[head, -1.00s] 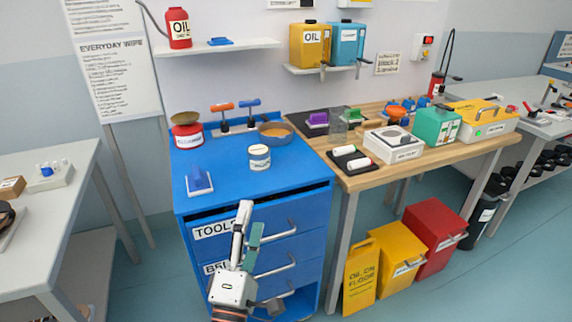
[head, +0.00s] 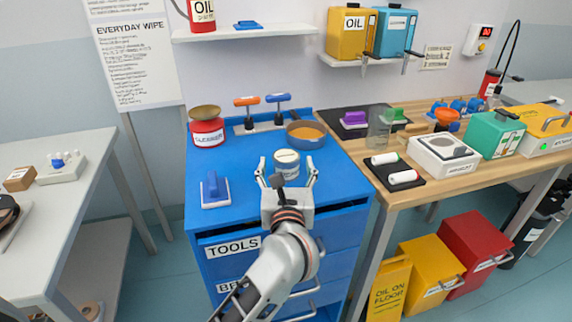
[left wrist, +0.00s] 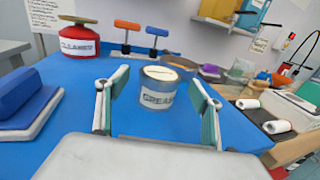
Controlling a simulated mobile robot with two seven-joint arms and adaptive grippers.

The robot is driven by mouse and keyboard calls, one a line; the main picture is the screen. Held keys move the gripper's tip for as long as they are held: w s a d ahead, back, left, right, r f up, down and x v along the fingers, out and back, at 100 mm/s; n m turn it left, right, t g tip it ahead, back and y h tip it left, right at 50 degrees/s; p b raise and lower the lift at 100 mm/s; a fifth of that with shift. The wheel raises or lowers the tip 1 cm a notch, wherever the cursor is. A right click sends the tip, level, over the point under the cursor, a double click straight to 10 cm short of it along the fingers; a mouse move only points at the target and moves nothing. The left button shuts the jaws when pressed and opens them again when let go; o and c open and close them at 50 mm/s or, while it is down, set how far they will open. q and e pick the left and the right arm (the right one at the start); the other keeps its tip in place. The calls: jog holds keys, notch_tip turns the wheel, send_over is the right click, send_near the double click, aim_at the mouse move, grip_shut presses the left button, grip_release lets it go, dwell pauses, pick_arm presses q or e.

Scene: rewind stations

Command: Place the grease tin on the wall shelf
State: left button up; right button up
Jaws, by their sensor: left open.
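The grease tin (head: 287,163) is a small white and grey can standing upright on the blue tool cabinet top (head: 240,170). In the left wrist view the tin (left wrist: 157,92) shows its GREASE label, straight ahead between the fingers. My left gripper (head: 287,176) is open and empty, just in front of the tin, with a fingertip to either side of its near face. It also shows in the left wrist view (left wrist: 158,95). The wall shelf (head: 285,31) at upper left carries a red oil can (head: 202,14) and a blue item (head: 248,25). My right gripper is not in view.
A second shelf (head: 345,61) holds yellow and blue canisters. The shelf's right part is clear.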

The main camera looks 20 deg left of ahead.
aim_at(286, 155)
pick_arm(q)
jog(key=shift+r+x, duration=0.15)
jog(key=shift+x, duration=0.75)
jog(key=shift+r+x, duration=0.1)
jog(key=shift+x, duration=0.85)
jog(key=c, duration=1.5)
jog(key=shift+r, duration=0.1)
